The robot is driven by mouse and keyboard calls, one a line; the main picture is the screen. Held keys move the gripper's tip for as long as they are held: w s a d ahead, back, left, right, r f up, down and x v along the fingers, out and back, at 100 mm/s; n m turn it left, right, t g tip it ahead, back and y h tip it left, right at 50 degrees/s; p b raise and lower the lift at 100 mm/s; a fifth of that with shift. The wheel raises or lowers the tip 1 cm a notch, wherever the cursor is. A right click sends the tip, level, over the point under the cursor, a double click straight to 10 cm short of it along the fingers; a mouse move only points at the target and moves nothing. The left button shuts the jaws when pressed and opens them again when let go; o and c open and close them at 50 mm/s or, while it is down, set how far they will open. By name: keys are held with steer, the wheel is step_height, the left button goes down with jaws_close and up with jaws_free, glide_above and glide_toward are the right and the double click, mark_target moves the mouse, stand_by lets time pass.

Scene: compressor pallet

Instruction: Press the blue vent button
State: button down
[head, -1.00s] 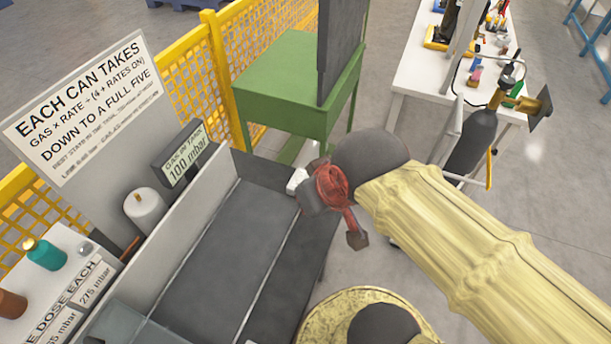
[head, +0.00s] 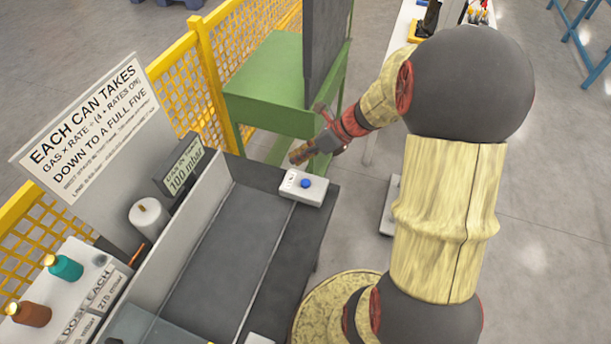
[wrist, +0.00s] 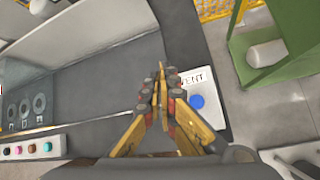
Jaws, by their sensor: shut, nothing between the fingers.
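The blue vent button (head: 305,183) sits on a small white box (head: 316,194) at the far right end of the dark bench. In the wrist view the button (wrist: 197,101) shows just right of my fingers, beside a label reading "VENT". My gripper (head: 300,156) is shut and empty. In the head view it appears a little beyond the box, toward the green stand. In the wrist view its fingertips (wrist: 161,70) meet left of the button and partly cover the box's left side. I see no contact with the button.
A display reading "100 mbar" (head: 184,166) and a white cylinder (head: 147,215) stand behind the bench's raised wall. A green stand (head: 270,85) is beyond the bench. A row of coloured buttons (wrist: 33,148) lies at lower left in the wrist view.

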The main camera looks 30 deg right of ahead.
steer(key=d+f+m, duration=0.1)
steer(key=w+d+f+m, duration=0.1)
steer(key=m, duration=0.1)
steer(key=d+m+t, duration=0.1)
steer(key=d+m, duration=0.1)
steer(key=shift+w+f, duration=0.15)
steer(key=shift+f, duration=0.25)
steer(key=b, duration=0.7)
glide_above(307, 180)
step_height(307, 180, down, 8)
steer(key=shift+r, duration=0.2)
steer(key=shift+f+b, duration=0.35)
steer(key=shift+f, duration=0.2)
steer(key=shift+f, duration=0.1)
steer(key=shift+f, duration=0.35)
